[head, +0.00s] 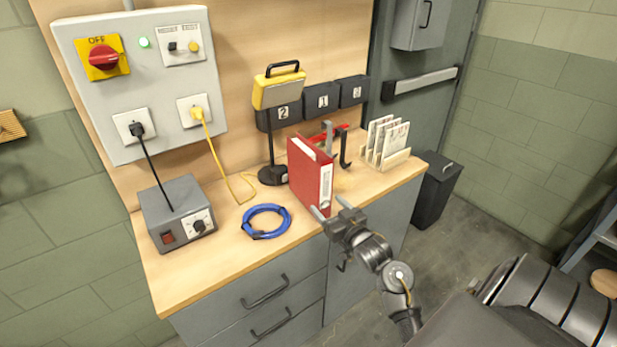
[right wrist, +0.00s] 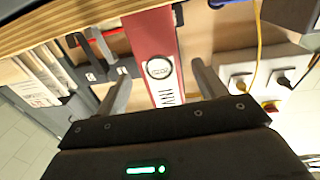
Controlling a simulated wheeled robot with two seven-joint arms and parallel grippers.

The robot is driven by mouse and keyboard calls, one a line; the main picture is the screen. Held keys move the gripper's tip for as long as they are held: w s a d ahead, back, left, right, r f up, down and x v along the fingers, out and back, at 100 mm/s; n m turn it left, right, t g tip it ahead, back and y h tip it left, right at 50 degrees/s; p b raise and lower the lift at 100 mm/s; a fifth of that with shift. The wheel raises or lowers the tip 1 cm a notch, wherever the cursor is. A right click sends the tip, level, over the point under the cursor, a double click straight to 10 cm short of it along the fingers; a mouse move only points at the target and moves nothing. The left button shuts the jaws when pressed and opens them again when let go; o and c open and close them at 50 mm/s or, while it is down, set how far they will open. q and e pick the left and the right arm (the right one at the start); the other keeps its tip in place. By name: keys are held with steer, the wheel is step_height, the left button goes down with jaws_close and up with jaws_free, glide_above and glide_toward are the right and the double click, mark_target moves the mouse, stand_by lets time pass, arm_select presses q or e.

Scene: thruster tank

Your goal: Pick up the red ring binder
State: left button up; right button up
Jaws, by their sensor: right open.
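The red ring binder (head: 324,186) stands upright on the wooden counter near its front edge, its spine with a white label and round finger hole facing me. My right gripper (head: 331,208) is open and empty at the lower part of the spine, just in front of it. In the right wrist view the binder (right wrist: 150,38) lies between the two spread fingers (right wrist: 160,75), with a gap on each side. I cannot tell whether the fingertips reach past the spine. My left gripper is not in view.
A blue cable coil (head: 265,221) and a grey power box (head: 177,214) lie left of the binder. A yellow lamp-like stand (head: 279,88) is behind it. Black-and-red clamps (head: 336,146) and a file rack (head: 396,159) stand to the right. Drawers (head: 265,290) are below.

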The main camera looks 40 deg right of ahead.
steer(key=shift+w+d, duration=0.15)
steer(key=shift+w, duration=1)
steer(key=shift+w+r, duration=0.1)
steer(key=shift+w, duration=0.15)
steer(key=w+p, duration=0.1)
steer(key=w, duration=0.3)
steer(key=shift+w+d+f+p, duration=0.2)
steer(key=shift+w+p, duration=0.15)
steer(key=shift+p, duration=0.05)
steer(key=shift+r, duration=0.1)
steer(key=c, duration=1.4)
